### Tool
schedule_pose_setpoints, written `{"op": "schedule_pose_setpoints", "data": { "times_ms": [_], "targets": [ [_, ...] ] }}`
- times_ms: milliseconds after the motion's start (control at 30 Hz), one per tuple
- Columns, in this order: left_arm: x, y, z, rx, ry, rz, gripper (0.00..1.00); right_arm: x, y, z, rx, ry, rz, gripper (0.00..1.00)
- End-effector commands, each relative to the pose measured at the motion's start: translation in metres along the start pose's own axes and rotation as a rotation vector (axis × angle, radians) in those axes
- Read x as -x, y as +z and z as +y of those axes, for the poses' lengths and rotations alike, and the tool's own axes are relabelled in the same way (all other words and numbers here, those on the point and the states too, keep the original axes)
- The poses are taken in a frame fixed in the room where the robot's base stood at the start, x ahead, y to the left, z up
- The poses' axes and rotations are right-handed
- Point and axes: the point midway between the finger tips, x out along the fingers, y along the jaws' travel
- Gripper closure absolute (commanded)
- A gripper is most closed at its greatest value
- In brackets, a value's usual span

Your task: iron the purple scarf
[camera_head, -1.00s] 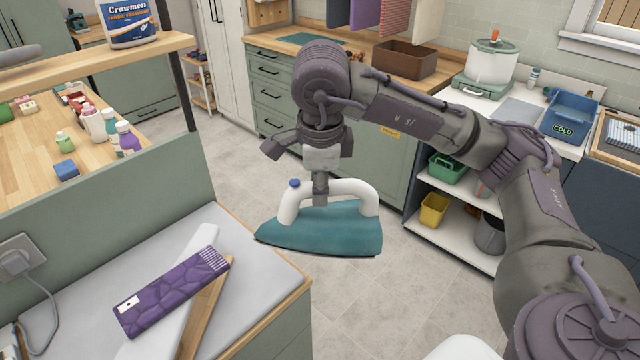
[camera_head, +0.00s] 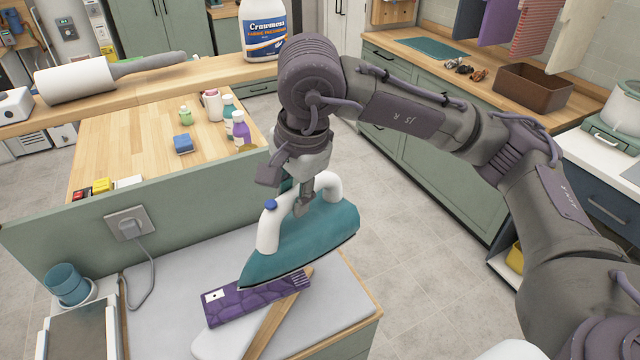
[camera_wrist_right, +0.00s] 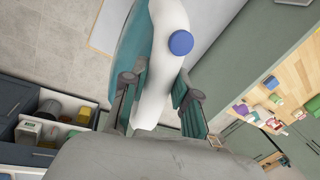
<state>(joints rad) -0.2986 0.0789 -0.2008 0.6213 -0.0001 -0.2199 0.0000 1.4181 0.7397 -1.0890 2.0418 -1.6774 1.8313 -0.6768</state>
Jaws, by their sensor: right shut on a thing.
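The purple scarf (camera_head: 232,306) lies folded flat on an ironing board (camera_head: 214,347) on the grey counter; a white label is at its left end. My right gripper (camera_head: 304,205) is shut on the white handle of the teal iron (camera_head: 318,240). The iron hangs tilted, its pointed tip low over the scarf and hiding part of it. I cannot tell whether the tip touches the cloth. In the right wrist view the gripper's fingers (camera_wrist_right: 158,98) are on either side of the handle (camera_wrist_right: 166,45). My left gripper is not in view.
A green panel with a wall socket (camera_head: 128,224) and plugged cable stands behind the counter. A blue cup (camera_head: 68,284) is at the left. Bottles (camera_head: 240,130) stand on a wooden surface beyond. Open floor (camera_head: 420,270) lies to the right.

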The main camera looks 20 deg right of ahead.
Motion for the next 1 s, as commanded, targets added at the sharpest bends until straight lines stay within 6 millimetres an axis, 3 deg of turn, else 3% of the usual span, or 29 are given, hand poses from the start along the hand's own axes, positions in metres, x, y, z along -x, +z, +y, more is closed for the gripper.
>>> {"op": "schedule_pose_setpoints", "data": {
  "times_ms": [267, 800, 1000],
  "targets": [
    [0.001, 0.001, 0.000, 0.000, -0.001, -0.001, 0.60, 0.001, 0.009, -0.003, 0.059, -0.010, -0.011, 1.00],
    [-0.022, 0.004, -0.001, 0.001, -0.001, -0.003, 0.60, -0.046, 0.009, 0.008, 0.056, -0.009, -0.010, 1.00],
    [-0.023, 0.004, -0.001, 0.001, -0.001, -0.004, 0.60, -0.051, 0.009, 0.009, 0.056, -0.010, -0.011, 1.00]
  ]
}}
